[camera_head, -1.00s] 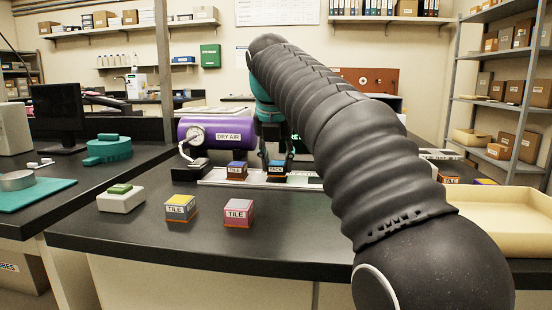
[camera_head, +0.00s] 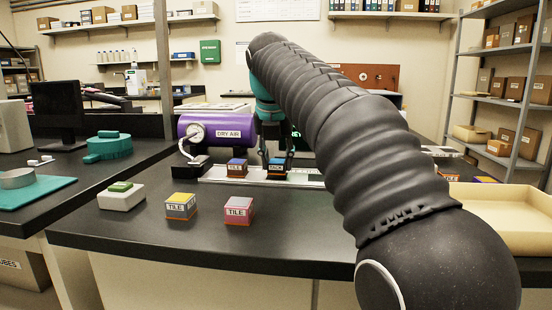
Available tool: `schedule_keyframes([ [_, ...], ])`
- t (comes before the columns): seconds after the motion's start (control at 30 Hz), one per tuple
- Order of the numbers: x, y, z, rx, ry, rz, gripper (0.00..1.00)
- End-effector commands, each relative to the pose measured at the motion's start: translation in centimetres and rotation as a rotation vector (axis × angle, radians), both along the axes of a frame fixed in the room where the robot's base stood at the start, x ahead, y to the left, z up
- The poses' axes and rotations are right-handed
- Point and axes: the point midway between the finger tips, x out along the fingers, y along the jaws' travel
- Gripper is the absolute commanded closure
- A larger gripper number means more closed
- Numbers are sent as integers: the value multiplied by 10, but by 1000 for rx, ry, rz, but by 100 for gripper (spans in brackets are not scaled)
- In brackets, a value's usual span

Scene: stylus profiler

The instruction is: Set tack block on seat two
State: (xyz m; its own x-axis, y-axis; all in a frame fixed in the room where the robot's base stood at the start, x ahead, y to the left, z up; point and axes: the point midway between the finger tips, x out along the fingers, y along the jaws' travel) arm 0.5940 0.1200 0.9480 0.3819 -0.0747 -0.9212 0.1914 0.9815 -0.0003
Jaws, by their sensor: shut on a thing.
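The tack block (camera_head: 277,168), blue on top with a white label and orange at its base, is at the light metal strip (camera_head: 218,177) in the middle of the counter. My gripper (camera_head: 277,157) reaches down from above and is shut on this block. I cannot tell whether the block rests on the strip or hangs just above it. A similar blue-topped block labelled TILE (camera_head: 237,168) sits on the strip to its left, with a small gap between them. Seat markings are too small to read.
A purple DRY AIR cylinder (camera_head: 220,127) with a gauge stands behind the strip. A yellow-and-grey tile block (camera_head: 180,206), a pink tile block (camera_head: 239,210) and a white box with a green top (camera_head: 121,200) stand in front. A cream tray (camera_head: 500,215) is at right.

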Motion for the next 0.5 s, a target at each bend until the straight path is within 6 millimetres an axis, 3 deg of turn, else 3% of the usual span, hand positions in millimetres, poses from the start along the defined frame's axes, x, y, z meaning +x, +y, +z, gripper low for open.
schedule_keyframes([
  [0.5, 0, 0, -10, 0, 0, 0, 100],
])
